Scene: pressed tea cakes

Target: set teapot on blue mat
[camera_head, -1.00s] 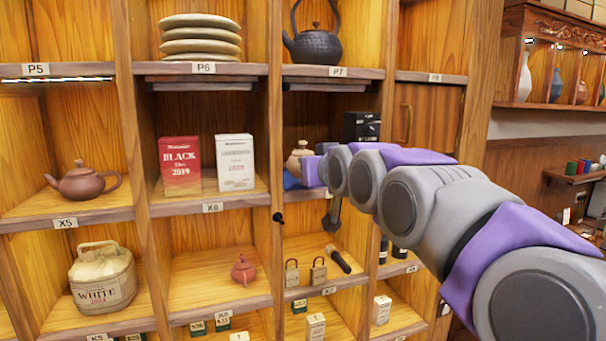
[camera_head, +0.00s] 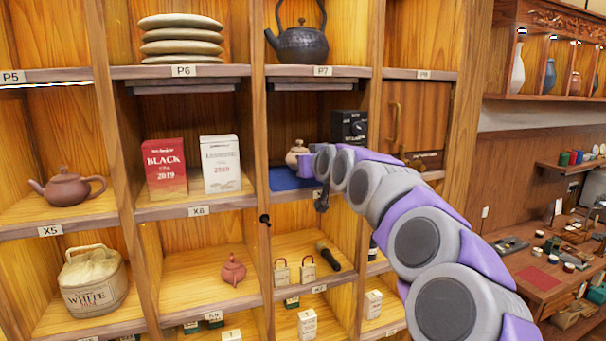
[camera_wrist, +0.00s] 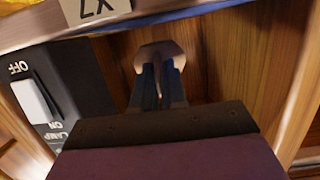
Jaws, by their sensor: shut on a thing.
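A small cream teapot (camera_head: 297,153) is at the end of my arm in the middle compartment, over the blue mat (camera_head: 284,181). I cannot tell whether its base touches the mat. My gripper (camera_head: 314,160) is at the teapot's right side, its fingers mostly hidden by my arm in the head view. In the wrist view my gripper (camera_wrist: 158,75) has its narrow fingers close together, shut on the teapot, of which a small pale brownish part (camera_wrist: 158,54) shows beyond the tips. The mat's right part is hidden behind my arm.
A black switch box (camera_head: 349,127) stands right behind my gripper; it also shows in the wrist view (camera_wrist: 60,90). Wooden dividers and shelf edges enclose the compartment. A dark iron teapot (camera_head: 302,45) stands above, a brown teapot (camera_head: 67,187) left, a small red one (camera_head: 233,269) below.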

